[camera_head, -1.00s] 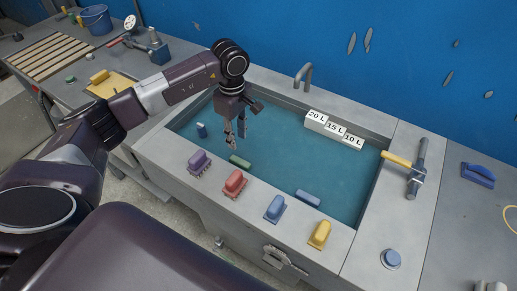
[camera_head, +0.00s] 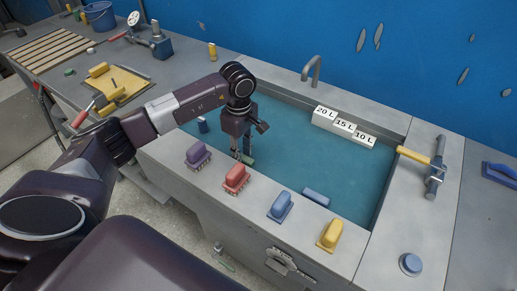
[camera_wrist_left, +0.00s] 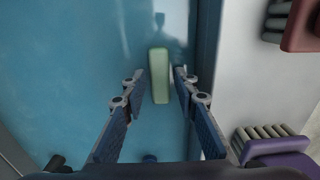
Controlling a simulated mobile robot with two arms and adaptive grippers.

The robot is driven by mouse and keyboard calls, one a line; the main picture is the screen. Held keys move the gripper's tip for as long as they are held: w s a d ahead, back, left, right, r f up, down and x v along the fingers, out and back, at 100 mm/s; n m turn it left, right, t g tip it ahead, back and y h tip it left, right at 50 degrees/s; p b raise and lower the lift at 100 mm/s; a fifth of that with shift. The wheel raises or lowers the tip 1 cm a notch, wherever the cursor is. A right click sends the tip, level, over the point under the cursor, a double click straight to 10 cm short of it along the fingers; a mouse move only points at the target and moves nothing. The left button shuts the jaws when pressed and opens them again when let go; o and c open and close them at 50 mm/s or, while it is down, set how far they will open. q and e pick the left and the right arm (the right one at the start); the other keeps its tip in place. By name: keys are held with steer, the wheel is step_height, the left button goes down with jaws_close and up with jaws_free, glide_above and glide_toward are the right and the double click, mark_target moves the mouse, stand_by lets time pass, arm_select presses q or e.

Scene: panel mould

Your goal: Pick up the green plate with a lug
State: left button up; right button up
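The green plate (camera_head: 249,160) is in the water of the basin, by its near wall. In the head view my left gripper partly hides it. In the left wrist view the green plate (camera_wrist_left: 160,62) is a pale green, rounded bar. My left gripper (camera_head: 241,151) points down over it. In the left wrist view the fingers of the left gripper (camera_wrist_left: 159,80) are apart, one on each side of the plate, with gaps showing. I cannot tell how far above it the tips are, nor make out a lug. My right gripper is not in view.
Purple (camera_head: 197,155), red (camera_head: 236,179), blue (camera_head: 280,205) and yellow (camera_head: 330,234) brushes stand along the basin's near rim (camera_head: 305,228). A blue block (camera_head: 316,197) and a small blue piece (camera_head: 202,125) are in the basin. White litre-marked steps (camera_head: 342,126) stand at its back.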

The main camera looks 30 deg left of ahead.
arm_select(q)
step_height(320, 180, down, 2)
steer(key=shift+f+b, duration=0.1)
steer(key=shift+b, duration=0.25)
jaws_close()
steer(key=shift+w+r, duration=0.1)
steer(key=shift+r, duration=0.1)
